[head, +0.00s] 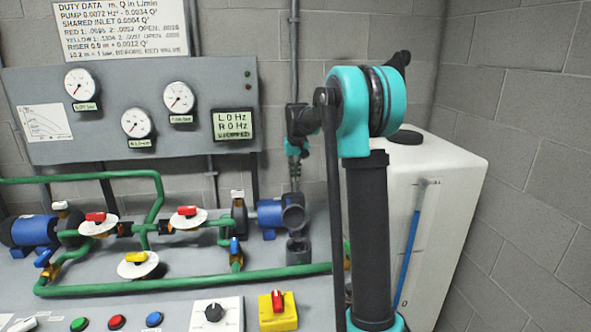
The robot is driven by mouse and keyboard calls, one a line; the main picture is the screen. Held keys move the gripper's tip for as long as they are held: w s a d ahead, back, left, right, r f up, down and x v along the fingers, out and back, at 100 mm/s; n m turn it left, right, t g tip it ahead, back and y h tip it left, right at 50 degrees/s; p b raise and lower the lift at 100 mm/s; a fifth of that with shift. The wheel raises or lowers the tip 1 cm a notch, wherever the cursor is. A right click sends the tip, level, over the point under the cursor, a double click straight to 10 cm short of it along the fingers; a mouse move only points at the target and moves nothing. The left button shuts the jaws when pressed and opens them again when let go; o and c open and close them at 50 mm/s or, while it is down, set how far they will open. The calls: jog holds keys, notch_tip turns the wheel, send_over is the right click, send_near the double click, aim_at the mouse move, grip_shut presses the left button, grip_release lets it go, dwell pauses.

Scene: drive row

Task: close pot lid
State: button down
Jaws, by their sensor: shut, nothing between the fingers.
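No pot or pot lid can be made out by that name. The nearest thing to a lid is a round black cap (405,137) lying on top of the white tank (455,165) at right, partly behind my arm. My gripper (295,180) is small and dark, below a teal wrist part.
Green pipes (200,282) with red and yellow valve handles run across the bench. A blue motor (30,231) stands at left. Buttons, a dial and a yellow switch box (277,311) line the front.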

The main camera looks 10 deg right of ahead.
jog(key=f, duration=0.2)
jog(key=w+f, duration=0.1)
jog(key=f, duration=0.1)
jog(key=shift+f, duration=0.35)
jog(key=shift+s+r, duration=0.2)
jog(key=shift+s, duration=0.85)
jog(key=shift+s+r, duration=0.2)
jog(key=shift+s, duration=0.85)
